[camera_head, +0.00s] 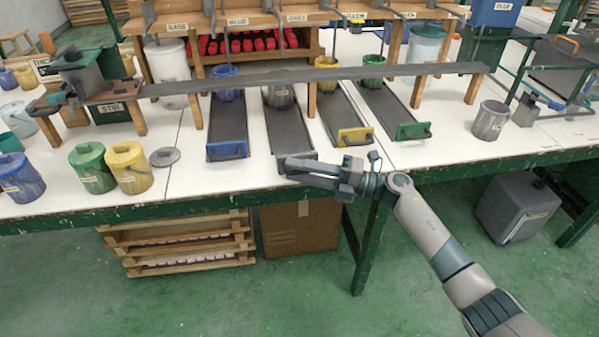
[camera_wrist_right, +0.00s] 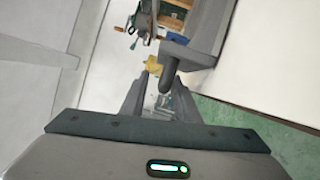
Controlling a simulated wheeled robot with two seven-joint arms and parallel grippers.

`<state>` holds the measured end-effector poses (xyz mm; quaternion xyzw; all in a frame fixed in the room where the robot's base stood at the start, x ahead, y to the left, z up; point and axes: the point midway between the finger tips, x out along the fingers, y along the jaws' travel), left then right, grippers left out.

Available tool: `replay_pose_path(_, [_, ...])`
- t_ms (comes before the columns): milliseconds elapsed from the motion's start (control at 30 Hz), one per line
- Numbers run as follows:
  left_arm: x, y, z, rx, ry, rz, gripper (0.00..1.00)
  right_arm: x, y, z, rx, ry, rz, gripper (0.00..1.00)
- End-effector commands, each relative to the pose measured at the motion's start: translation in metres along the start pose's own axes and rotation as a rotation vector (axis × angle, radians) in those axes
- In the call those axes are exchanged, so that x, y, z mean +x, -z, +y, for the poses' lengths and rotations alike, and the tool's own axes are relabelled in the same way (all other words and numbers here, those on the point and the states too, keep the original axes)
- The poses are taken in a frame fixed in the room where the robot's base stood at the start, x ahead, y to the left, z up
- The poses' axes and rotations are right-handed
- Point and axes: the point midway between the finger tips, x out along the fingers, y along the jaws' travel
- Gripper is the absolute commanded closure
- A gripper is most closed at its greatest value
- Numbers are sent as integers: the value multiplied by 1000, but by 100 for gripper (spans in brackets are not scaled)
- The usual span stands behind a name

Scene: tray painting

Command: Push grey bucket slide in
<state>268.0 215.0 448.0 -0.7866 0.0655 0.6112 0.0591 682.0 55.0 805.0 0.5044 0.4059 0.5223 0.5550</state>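The grey slide (camera_head: 287,130) runs back from the table's front edge, between the blue and yellow slides. Its grey front plate and handle are partly hidden by my right gripper. The grey bucket (camera_head: 279,96) sits at the far part of this slide, under the raised dark rail. My right gripper (camera_head: 294,170) is at the slide's front end, fingers apart and pointing left. In the right wrist view, a dark rounded handle (camera_wrist_right: 168,76) shows at the fingertips, in front of the gripper (camera_wrist_right: 163,72). I cannot tell whether they touch. My left gripper is not in view.
The blue slide (camera_head: 228,122), yellow slide (camera_head: 343,112) and green slide (camera_head: 390,105) lie alongside. The dark rail (camera_head: 400,71) crosses above all slides. Lidded buckets stand front left; a loose grey bucket (camera_head: 489,120) stands at right. White tabletop near it is clear.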

Motion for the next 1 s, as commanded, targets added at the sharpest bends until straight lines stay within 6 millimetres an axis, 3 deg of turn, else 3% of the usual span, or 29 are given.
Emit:
replay_pose_path(367, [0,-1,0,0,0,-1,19,-3,1,-3,2,5,1,71])
replay_pose_path(567, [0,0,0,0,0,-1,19,-16,1,-4,2,6,1,71])
replay_pose_path(767, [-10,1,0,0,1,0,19,-47,1,-5,1,8,-1,71])
replay_pose_path(1000, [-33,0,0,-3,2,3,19,-96,1,-5,1,7,0,71])
